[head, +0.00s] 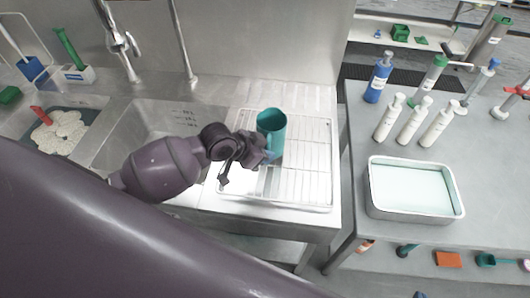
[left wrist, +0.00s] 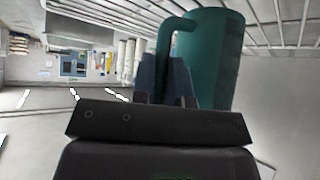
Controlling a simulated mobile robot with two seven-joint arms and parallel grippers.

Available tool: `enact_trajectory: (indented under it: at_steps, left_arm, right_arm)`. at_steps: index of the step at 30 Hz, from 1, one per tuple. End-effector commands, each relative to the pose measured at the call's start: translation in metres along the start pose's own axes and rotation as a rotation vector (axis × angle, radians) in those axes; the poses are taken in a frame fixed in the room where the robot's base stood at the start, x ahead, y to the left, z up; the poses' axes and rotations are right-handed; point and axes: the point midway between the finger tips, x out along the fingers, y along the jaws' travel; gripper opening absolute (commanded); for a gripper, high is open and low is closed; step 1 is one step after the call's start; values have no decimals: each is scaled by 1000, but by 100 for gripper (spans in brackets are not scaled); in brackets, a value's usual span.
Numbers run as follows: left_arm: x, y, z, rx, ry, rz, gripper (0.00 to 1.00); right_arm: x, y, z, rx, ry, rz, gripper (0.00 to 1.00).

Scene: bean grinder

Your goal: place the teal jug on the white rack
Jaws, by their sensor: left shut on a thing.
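The teal jug (head: 272,128) is upright at the white rack (head: 305,190), over its left back part in the head view. I cannot tell whether its base touches the wires. My left gripper (head: 268,154) is at the jug's near side, shut on its handle. In the left wrist view the fingers (left wrist: 167,78) close around the handle of the jug (left wrist: 212,60), and the rack wires (left wrist: 285,22) show beside it. The jug's lower part is partly hidden by the gripper in the head view. My right gripper is not in view.
A steel sink (head: 150,130) lies left of the rack. On the table to the right stand a metal tray (head: 412,212) with pale liquid, white bottles (head: 411,122) and a blue bottle (head: 379,78). The rack's right part is empty. A gap separates counter and table.

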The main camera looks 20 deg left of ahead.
Motion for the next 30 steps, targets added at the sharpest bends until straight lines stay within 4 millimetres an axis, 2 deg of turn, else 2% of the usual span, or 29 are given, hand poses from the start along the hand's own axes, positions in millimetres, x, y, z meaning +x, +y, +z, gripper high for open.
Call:
enact_trajectory:
  at_steps: [2, 3, 7, 15, 19, 23, 30]
  left_arm:
    - [2, 0, 1, 0, 0, 0, 0]
    - [1, 0, 2, 0, -1, 0, 19]
    - [1, 0, 1, 0, 0, 0, 39]
    - [0, 0, 0, 0, 0, 0, 40]
    - [-8, -1, 0, 0, 1, -2, 40]
    - [-26, 0, 1, 1, -1, -1, 40]
    - [-74, -1, 0, 2, -2, -2, 40]
  right_arm:
    - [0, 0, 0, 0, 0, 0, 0]
    - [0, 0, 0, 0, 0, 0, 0]
    - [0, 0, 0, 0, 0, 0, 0]
    - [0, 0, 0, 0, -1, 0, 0]
    - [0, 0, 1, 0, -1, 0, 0]
    - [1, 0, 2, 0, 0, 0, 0]
    - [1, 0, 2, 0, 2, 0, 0]
